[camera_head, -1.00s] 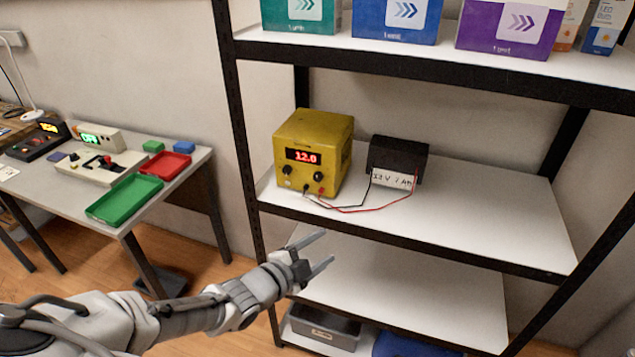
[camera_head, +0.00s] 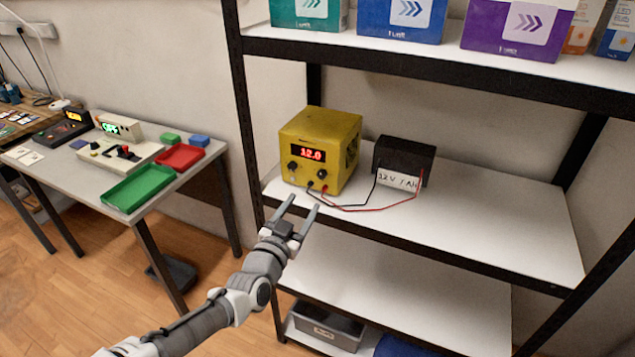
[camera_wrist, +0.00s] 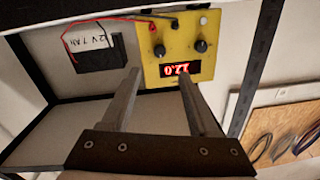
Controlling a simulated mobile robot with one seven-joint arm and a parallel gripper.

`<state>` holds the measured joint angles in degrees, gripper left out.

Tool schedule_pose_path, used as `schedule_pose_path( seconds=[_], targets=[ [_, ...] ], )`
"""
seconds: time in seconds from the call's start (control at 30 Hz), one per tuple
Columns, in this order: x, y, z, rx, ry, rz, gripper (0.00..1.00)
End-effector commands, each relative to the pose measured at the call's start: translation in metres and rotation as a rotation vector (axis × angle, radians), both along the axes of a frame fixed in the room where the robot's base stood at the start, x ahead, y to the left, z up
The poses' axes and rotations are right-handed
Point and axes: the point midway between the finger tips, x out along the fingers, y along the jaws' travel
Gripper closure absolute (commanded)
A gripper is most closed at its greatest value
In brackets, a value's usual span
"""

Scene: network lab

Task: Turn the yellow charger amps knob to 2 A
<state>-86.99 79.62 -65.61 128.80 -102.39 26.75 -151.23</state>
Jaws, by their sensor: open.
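The yellow charger (camera_head: 320,148) stands on the middle shelf, with a red display reading 12.0. Two black knobs show on its front: a left knob (camera_head: 292,166) and a right knob (camera_head: 322,174). Their labels are too small to read. The wrist view shows the charger (camera_wrist: 180,62) upside down, with one knob (camera_wrist: 201,46) and the other knob (camera_wrist: 159,51) below the terminals. My gripper (camera_head: 300,205) is open and empty, in front of and below the charger, apart from it. In the wrist view its fingers (camera_wrist: 160,73) point toward the charger's face.
A black battery (camera_head: 402,162) labelled 12 V stands right of the charger, joined to it by red and black leads (camera_head: 365,207). The shelf's front edge (camera_head: 420,246) and left post (camera_head: 244,110) are near my arm. The shelf's right part is clear.

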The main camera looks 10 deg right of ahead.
Motion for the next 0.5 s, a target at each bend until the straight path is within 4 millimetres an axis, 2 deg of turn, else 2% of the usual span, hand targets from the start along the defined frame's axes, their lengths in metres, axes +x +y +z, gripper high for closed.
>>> schedule_pose_path(
  seconds=[0.1,0.5],
  targets=[
    [0.018,-0.014,0.000,0.000,0.000,-0.004,0.39],
    [0.072,-0.047,-0.001,0.003,-0.001,-0.001,0.39]
  ],
)
